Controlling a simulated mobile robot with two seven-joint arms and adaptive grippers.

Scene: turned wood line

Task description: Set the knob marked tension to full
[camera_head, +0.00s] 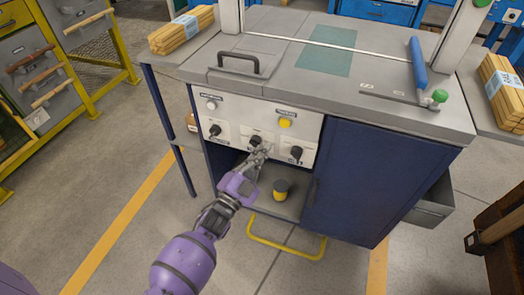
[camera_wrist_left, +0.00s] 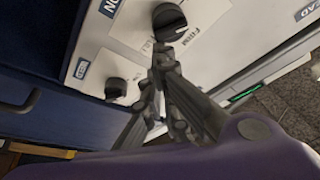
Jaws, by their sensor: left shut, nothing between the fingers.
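The white control panel (camera_head: 232,125) on the machine front carries three black knobs: a left knob (camera_head: 215,130), a middle knob (camera_head: 255,140) and a right knob (camera_head: 296,153). Their labels are too small to read in the head view. My left gripper (camera_head: 266,148) is shut and empty, its tips close beside the middle knob. In the left wrist view the closed fingertips (camera_wrist_left: 160,52) are close to a black knob (camera_wrist_left: 170,20) with a pale pointer line; contact cannot be told. A partly cut-off label (camera_wrist_left: 110,5) near it shows "ON". My right gripper is not in view.
A white button (camera_head: 211,104) and a yellow button (camera_head: 285,122) sit above the knobs. A dark and yellow object (camera_head: 281,189) stands on the shelf below. A yellow bar (camera_head: 285,249) crosses low in front. The dark blue door (camera_head: 360,180) is right of the panel.

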